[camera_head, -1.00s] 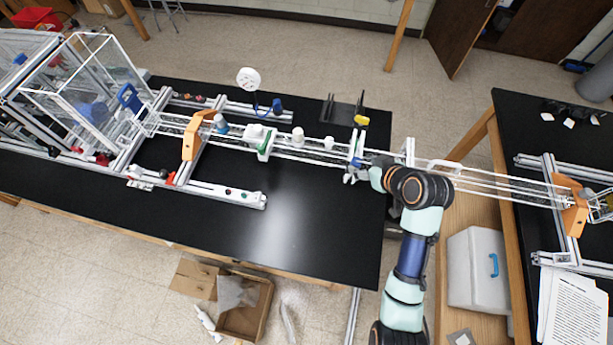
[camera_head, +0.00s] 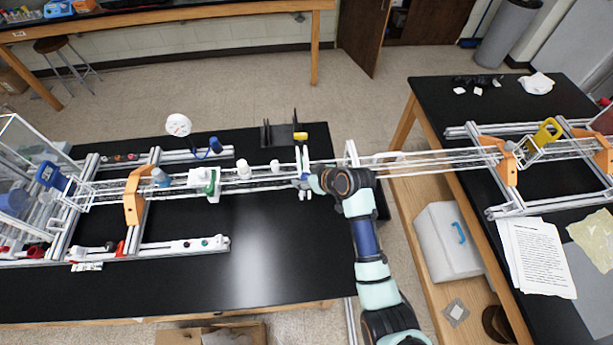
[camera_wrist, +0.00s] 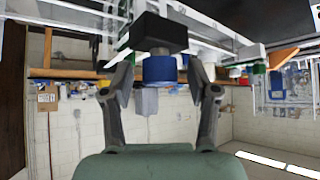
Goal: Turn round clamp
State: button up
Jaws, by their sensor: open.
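A blue round knob (camera_wrist: 159,69) under a black block (camera_wrist: 158,33) shows in the wrist view, which I take to be the round clamp. My gripper (camera_wrist: 157,84) is open, with one finger on each side of the knob. Gaps show between the fingers and the knob, and I cannot tell whether its tips are level with it in depth. In the head view my gripper (camera_head: 304,182) is small, at the long clear rail assembly (camera_head: 270,183) near the right end of the left black table; the knob is hard to make out there.
The rails bridge the gap between the left black table (camera_head: 270,260) and the right table (camera_head: 440,95). Orange supports (camera_head: 133,200) hold them. A white-and-green fitting (camera_head: 205,180) and white posts sit left of my gripper. The left table's front is clear.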

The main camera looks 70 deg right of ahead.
grip_shut()
jog(key=m+h+p, duration=0.1)
jog(key=m+g+h+p, duration=0.1)
jog(key=p, duration=0.1)
jog(key=shift+a+r+m, duration=0.15)
jog(key=shift+r+m, duration=0.05)
jog(key=shift+m, duration=0.2)
jog(key=m+g+h+p, duration=0.1)
jog(key=m, duration=0.1)
jog(key=shift+w+m+g, duration=0.1)
jog(key=shift+m+g, duration=0.2)
jog(key=m+g+h, duration=0.1)
jog(key=m+g, duration=0.1)
jog(key=m, duration=0.1)
jog(key=shift+f+h, duration=0.25)
jog(key=shift+h, duration=0.15)
jog(key=shift+m+g+h+b, duration=0.3)
jog(key=shift+m+g+b, duration=0.8)
jog(key=shift+m, duration=0.5)
